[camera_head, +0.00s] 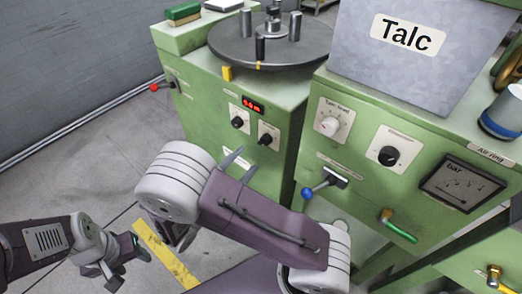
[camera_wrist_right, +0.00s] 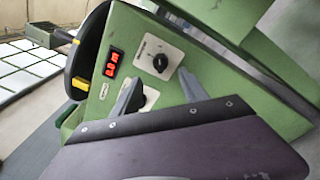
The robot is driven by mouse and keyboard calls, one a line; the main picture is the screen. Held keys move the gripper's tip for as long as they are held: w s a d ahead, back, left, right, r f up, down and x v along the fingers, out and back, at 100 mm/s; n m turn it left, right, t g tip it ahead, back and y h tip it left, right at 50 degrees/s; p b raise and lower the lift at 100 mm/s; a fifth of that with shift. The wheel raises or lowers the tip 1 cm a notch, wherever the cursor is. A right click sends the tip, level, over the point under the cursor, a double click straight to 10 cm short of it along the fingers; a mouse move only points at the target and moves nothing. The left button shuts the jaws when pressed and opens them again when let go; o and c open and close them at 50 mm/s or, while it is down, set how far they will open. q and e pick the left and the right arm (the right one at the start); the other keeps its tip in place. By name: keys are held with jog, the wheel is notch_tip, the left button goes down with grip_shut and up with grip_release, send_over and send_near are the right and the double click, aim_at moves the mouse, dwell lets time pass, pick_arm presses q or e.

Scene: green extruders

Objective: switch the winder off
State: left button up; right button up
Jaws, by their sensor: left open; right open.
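The winder seems to be the green machine (camera_head: 205,110) with a round grey turntable (camera_head: 270,45). Its front carries a red-lit display (camera_head: 252,105) and two black knobs (camera_head: 237,122) (camera_head: 265,139). A lever with a red ball (camera_head: 155,88) sticks out at its left side. My right gripper (camera_head: 241,162) is open and empty in front of the lower front panel, below the knobs. In the right wrist view its fingers (camera_wrist_right: 160,92) point at this panel, with one knob (camera_wrist_right: 160,63) clear and the other partly hidden. My left gripper (camera_head: 125,262) is open, low at left.
To the right stands a green machine with a Talc hopper (camera_head: 400,70), a blue-ball lever (camera_head: 307,193), a pressure gauge (camera_head: 462,183) and a green-handled valve (camera_head: 400,230). The floor at left is free, with a yellow stripe (camera_head: 165,255).

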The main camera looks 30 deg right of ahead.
aim_at(261, 143)
jog(key=b+x, duration=0.3)
jog(key=x, duration=0.5)
jog(key=shift+d, duration=0.3)
jog(key=shift+w, duration=0.1)
grip_shut()
jog(key=shift+r+n+p, duration=0.15)
jog(key=shift+n+p, duration=0.25)
jog(key=shift+p, duration=0.4)
jog(key=n+p, duration=0.7)
jog(key=p, duration=0.4)
jog(key=shift+r+n+g+p, duration=0.1)
jog(key=shift+n+g+p, duration=0.2)
jog(key=shift+n+p, duration=0.1)
jog(key=shift+f+n+p, duration=0.25)
jog(key=shift+n+p, duration=1.1)
jog(key=shift+n, duration=0.15)
